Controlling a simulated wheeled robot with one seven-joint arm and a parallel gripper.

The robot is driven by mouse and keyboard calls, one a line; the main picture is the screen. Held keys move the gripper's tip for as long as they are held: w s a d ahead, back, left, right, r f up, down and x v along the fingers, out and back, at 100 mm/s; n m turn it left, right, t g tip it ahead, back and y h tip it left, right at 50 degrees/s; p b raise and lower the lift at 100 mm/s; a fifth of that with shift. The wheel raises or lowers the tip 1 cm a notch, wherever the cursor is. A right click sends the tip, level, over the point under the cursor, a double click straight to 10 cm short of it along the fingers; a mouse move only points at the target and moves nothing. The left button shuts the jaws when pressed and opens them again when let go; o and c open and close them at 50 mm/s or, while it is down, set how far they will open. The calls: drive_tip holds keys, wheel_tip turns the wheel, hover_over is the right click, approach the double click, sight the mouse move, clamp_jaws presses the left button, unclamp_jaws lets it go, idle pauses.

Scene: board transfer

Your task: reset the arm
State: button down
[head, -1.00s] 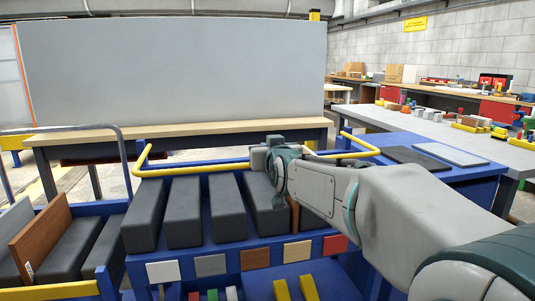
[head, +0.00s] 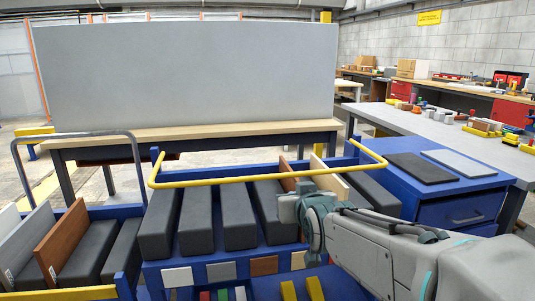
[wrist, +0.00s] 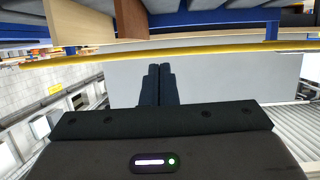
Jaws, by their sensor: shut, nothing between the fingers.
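My arm reaches in from the lower right of the head view, and its wrist end stands in front of the right part of the blue rack (head: 150,275). The fingertips cannot be made out there. In the wrist view my gripper (wrist: 160,68) shows two dark fingers side by side, shut and empty. A brown board (head: 287,173) and a pale board (head: 327,178) stand upright in the rack behind my wrist, partly hidden. Both boards also show near the top of the wrist view, the brown one (wrist: 78,25) and the pale one (wrist: 130,18).
A yellow rail (head: 215,180) runs around the rack's back. A cart at left holds a brown board (head: 62,240) and a white board (head: 9,220). A blue cabinet (head: 455,210) at right carries a dark panel and a grey panel. A large grey panel stands behind.

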drive_tip(key=s+d+r+g+p, duration=0.2)
drive_tip(key=s+r+g+p, duration=0.1)
drive_tip(key=s+p, duration=0.4)
drive_tip(key=s+d+r+m+g+h+p, duration=0.1)
drive_tip(key=s+d+r+g+p, duration=0.2)
drive_tip(key=s+p, duration=0.5)
drive_tip(key=s+d+r+m+g+h+p, duration=0.1)
drive_tip(key=s+d+r+g+p, duration=0.2)
drive_tip(key=s+p, duration=0.5)
drive_tip(key=shift+r+g+p, duration=0.55)
drive_tip(key=shift+g, duration=0.65)
drive_tip(key=shift+d, duration=0.15)
